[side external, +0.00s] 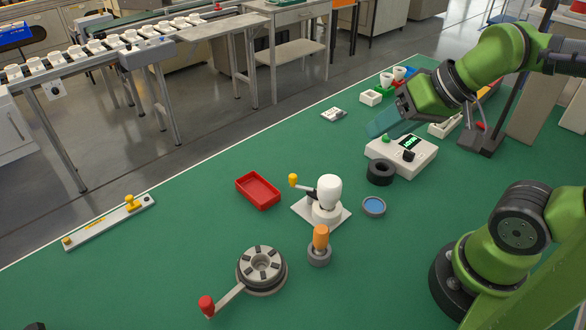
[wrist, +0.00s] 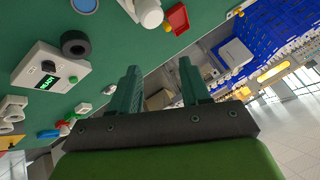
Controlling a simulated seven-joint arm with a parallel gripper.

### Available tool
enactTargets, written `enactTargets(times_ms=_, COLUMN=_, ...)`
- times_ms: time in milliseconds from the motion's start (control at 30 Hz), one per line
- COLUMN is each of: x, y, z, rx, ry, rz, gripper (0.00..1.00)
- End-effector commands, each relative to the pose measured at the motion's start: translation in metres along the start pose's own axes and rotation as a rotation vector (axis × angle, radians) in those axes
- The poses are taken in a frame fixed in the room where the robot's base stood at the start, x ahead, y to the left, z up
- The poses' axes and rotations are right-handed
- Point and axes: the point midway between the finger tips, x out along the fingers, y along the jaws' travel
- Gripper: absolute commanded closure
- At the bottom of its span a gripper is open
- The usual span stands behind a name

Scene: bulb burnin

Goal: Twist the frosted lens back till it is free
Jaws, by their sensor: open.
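The frosted lens (side external: 328,188) is a white rounded cap standing upright on a white fixture with a square base plate (side external: 303,210) and a yellow-knobbed lever (side external: 293,181). In the wrist view the lens (wrist: 149,13) shows at the top edge, partly cut off. My gripper (side external: 378,127) is open, with teal fingers, raised above the bench to the right of and beyond the lens, well apart from it. In the wrist view nothing is between the fingers of my gripper (wrist: 159,72). I cannot tell how the lens is fastened.
A white box with a green display (side external: 402,155) and a black ring (side external: 380,172) sit below my gripper. A red tray (side external: 258,191), blue disc (side external: 374,206), orange-handled tool (side external: 320,243) and red-knobbed crank fixture (side external: 262,269) surround the lens fixture. The left bench is mostly clear.

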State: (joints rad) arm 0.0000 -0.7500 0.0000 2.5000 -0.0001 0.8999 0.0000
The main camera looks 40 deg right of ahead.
Motion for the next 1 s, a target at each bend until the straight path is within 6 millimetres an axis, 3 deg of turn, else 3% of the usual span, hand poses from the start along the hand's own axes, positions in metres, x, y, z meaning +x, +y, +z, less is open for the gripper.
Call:
enactTargets(times_ms=433, x=0.000, y=0.000, z=0.000, rx=0.000, ry=0.000, rz=0.000, gripper=0.53)
enactTargets(times_ms=600, x=0.009, y=-0.002, z=0.003, rx=-0.010, ry=-0.043, rz=0.005, gripper=0.27)
enactTargets(times_ms=700, x=0.020, y=-0.011, z=-0.005, rx=-0.035, ry=-0.104, rz=0.025, gripper=0.16)
enactTargets(times_ms=1000, x=0.059, y=-0.043, z=-0.041, rx=0.035, ry=-0.400, rz=0.247, gripper=0.16)
